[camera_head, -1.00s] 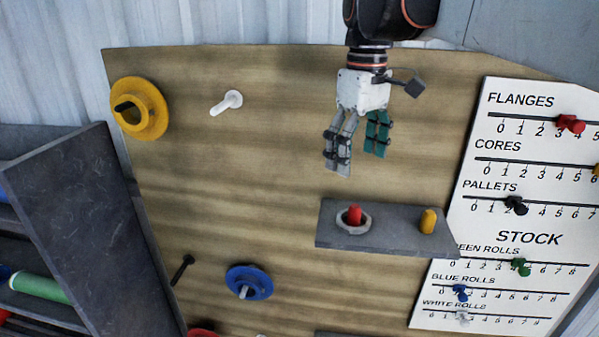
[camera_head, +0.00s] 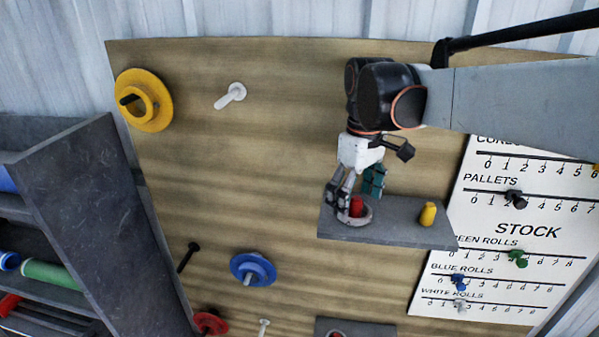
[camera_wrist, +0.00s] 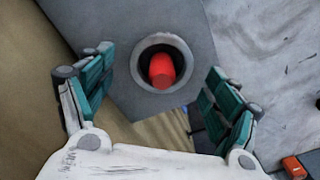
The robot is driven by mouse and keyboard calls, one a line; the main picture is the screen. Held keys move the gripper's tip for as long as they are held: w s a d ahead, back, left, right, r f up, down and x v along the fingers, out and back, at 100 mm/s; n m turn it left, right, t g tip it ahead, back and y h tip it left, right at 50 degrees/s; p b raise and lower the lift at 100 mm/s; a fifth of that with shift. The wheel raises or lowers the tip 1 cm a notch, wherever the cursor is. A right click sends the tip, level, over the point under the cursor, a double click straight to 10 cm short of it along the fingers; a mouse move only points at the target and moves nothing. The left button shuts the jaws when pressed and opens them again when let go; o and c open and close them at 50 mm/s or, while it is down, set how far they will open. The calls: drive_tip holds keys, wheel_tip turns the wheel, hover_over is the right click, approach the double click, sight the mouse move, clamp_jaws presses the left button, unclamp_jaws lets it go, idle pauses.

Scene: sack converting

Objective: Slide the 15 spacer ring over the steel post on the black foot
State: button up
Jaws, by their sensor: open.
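A grey shelf (camera_head: 395,234) on the board bears a pale grey ring (camera_head: 364,220) with a red cylinder (camera_head: 357,207) standing inside it. The wrist view shows the ring (camera_wrist: 137,70) around the red cylinder (camera_wrist: 162,69) from above, with a dark gap between them. My gripper (camera_head: 354,193) is open just above the ring. In the wrist view its teal-padded fingers (camera_wrist: 158,65) lie to either side of the ring, apart from it as far as I can tell. I can make out no number 15, steel post or black foot.
A yellow peg (camera_head: 428,214) stands on the shelf's right end. A yellow flange (camera_head: 143,100), white peg (camera_head: 230,96), black peg (camera_head: 188,257) and blue flange (camera_head: 253,269) are on the board. A dark rack (camera_head: 95,215) stands left; a white stock chart (camera_head: 500,245) is right.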

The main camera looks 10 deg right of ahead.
drive_tip(key=shift+f, duration=0.6)
drive_tip(key=c, duration=1.3)
drive_tip(key=shift+o, duration=0.2)
drive_tip(key=shift+r, duration=0.1)
